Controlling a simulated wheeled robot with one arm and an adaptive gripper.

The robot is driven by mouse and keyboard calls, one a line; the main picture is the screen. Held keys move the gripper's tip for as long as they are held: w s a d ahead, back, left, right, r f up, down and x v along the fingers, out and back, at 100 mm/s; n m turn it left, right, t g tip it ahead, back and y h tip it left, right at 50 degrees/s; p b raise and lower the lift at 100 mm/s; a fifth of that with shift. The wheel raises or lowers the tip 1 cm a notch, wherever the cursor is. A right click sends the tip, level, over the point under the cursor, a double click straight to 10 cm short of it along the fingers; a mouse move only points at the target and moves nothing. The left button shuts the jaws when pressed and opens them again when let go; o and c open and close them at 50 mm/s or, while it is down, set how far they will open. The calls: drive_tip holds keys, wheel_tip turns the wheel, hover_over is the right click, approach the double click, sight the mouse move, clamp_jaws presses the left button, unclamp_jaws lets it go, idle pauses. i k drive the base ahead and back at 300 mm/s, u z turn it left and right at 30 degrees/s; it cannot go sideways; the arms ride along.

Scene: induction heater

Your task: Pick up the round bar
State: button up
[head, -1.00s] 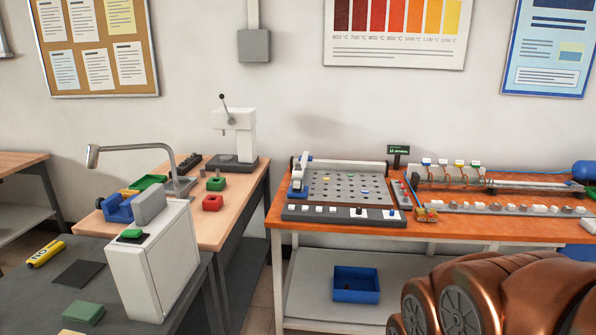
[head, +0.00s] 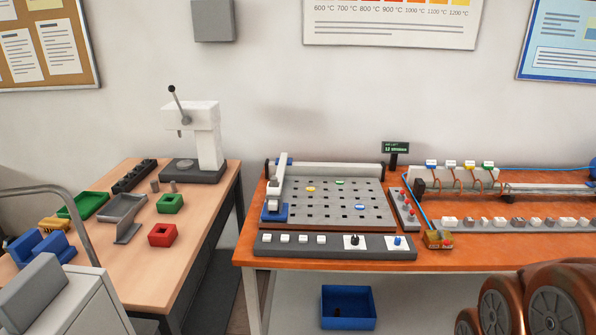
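Two small grey upright pieces, one at the left (head: 155,186) and one at the right (head: 170,186), stand on the wooden table in front of the lever press. They look like short bars, but they are too small for me to tell which is round. Several grey and white pieces (head: 485,222) also sit in a row on the right bench; their shapes are unclear. My gripper is not in view.
The lever press (head: 200,140) stands at the wooden table's back. A green tray (head: 82,206), grey tray (head: 122,208), green block (head: 170,203) and red block (head: 162,235) lie near. A perforated plate (head: 335,205) is on the orange bench (head: 300,258). A blue bin (head: 348,308) sits below.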

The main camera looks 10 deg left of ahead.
sight(274, 180)
drive_tip(key=u, duration=0.35)
drive_tip(key=i, duration=0.9)
drive_tip(key=u, duration=1.15)
drive_tip(key=i, duration=0.45)
drive_tip(key=u, duration=0.45)
